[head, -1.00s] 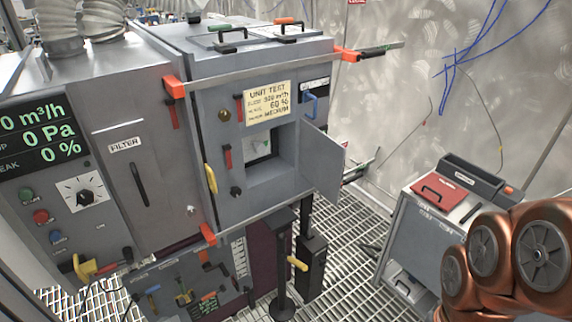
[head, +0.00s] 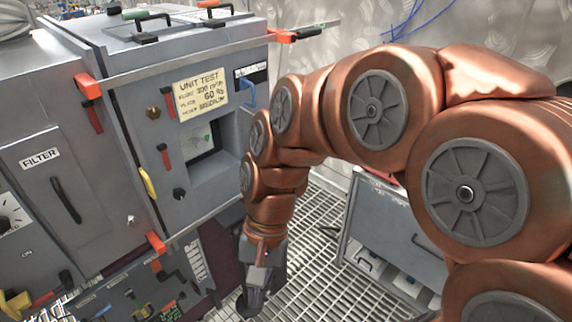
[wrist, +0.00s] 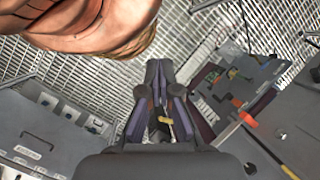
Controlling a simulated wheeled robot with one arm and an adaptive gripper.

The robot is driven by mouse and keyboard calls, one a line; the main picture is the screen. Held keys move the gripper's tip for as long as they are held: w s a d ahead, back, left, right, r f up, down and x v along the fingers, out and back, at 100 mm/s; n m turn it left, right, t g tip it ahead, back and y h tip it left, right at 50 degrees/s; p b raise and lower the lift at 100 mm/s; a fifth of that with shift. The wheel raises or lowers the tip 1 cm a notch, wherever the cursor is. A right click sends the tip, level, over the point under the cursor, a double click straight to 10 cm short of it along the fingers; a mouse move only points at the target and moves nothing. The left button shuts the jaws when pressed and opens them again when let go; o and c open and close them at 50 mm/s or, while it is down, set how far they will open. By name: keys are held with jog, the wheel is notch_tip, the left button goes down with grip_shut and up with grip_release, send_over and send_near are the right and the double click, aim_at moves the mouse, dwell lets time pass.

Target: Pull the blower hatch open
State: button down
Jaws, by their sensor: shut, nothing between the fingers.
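The grey blower cabinet (head: 112,100) stands at the left in the head view with a "UNIT TEST" label. A square opening (head: 201,142) is in its front; the small door seen open on its right earlier is hidden behind my arm. A yellow handle (head: 147,182) is at the front's lower left edge, and a blue handle (head: 249,93) is on the right side under a label I cannot read. I cannot tell which panel is the blower hatch. My gripper (head: 256,296) points down in front of the cabinet, low over the grating, shut and empty. Its fingers (wrist: 159,72) show in the wrist view.
A filter panel (head: 50,180) with a dark handle is left of the cabinet. A tool panel (head: 140,290) is below. A grey case (head: 390,245) stands at the right. Open grating (head: 315,225) lies between.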

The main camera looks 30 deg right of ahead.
jog(key=w+d+m+t+y+b, duration=0.2)
jog(key=w+d+m+y, duration=0.15)
jog(key=w+m, duration=0.65)
jog(key=w+d+m+t+y+b, duration=0.25)
jog(key=w+m+y, duration=0.25)
jog(key=w+m, duration=0.45)
jog(key=w+d+f+m+t+b, duration=0.1)
jog(key=w+d+f+m+t, duration=0.35)
jog(key=d+m, duration=0.8)
jog(key=w+d+f+m+t+b, duration=0.15)
jog(key=d+m+t, duration=0.55)
jog(key=d, duration=1)
jog(key=x, duration=1)
jog(key=shift+r, duration=0.35)
jog(key=shift+r+p, duration=0.15)
jog(key=shift+p, duration=0.45)
